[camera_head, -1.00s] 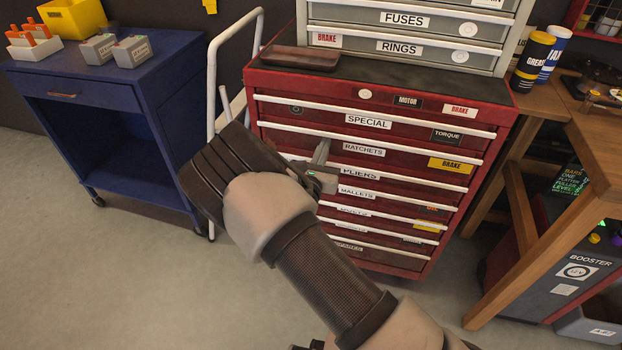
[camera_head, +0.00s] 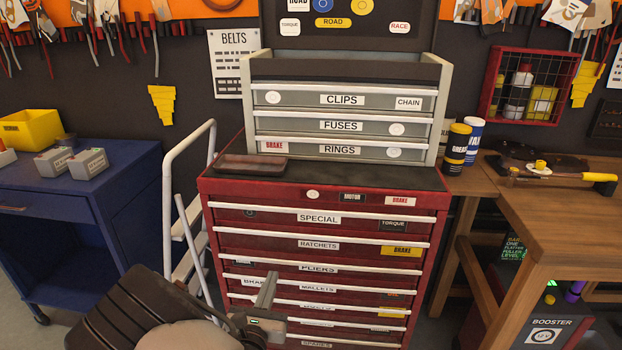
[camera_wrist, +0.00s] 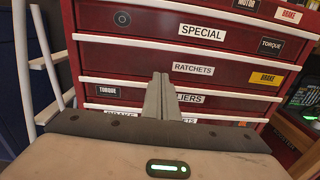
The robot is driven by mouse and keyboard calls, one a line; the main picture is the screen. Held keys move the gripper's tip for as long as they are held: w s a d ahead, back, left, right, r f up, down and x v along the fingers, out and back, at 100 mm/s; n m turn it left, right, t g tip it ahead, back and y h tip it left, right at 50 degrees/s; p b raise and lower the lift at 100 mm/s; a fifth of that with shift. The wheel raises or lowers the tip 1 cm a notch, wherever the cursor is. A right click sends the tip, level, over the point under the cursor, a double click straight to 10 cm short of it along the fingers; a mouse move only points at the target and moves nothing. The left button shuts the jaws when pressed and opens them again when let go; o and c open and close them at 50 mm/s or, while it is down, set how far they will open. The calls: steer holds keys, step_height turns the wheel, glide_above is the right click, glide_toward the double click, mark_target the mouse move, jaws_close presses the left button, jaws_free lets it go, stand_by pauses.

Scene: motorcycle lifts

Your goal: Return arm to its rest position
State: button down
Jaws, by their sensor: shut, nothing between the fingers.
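My gripper (camera_head: 266,292) shows at the bottom of the head view, in front of the lower drawers of a red tool chest (camera_head: 228,225). Its two grey fingers are together with nothing between them. In the wrist view the shut fingers (camera_wrist: 160,98) point at the chest, in front of the "PLIERS" drawer label, which they partly cover. The drawers I can see look closed. Most of my arm is below the picture edge in the head view.
A blue cart (camera_head: 100,220) stands at left, with a white step ladder (camera_head: 178,185) between it and the chest. A wooden workbench (camera_head: 540,205) stands at right. A grey top box (camera_head: 340,110) sits on the chest. Some grey floor shows at lower left.

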steer(key=d+r+m+g+h, duration=0.3)
steer(key=d+r+m+h, duration=0.25)
steer(key=d, duration=0.35)
steer(key=d+r+m+g+h, duration=0.35)
steer(key=d+r+m, duration=0.3)
steer(key=d, duration=0.35)
steer(key=s+d+r+m+g+y, duration=0.1)
steer(key=s+d+r+m+g, duration=0.2)
steer(key=s+d+m+g, duration=0.3)
steer(key=s+d+r+m+g+y, duration=0.2)
steer(key=s+d+r+m+g, duration=0.1)
steer(key=s+d+m, duration=0.55)
steer(key=s+a+r+m+t+y, duration=0.3)
steer(key=s+a+r+m+y, duration=0.2)
steer(key=s+r+m+y, duration=0.35)
step_height(320, 180, up, 19)
steer(key=s+h+p, duration=0.1)
steer(key=p, duration=1.8)
steer(key=shift+s, duration=0.3)
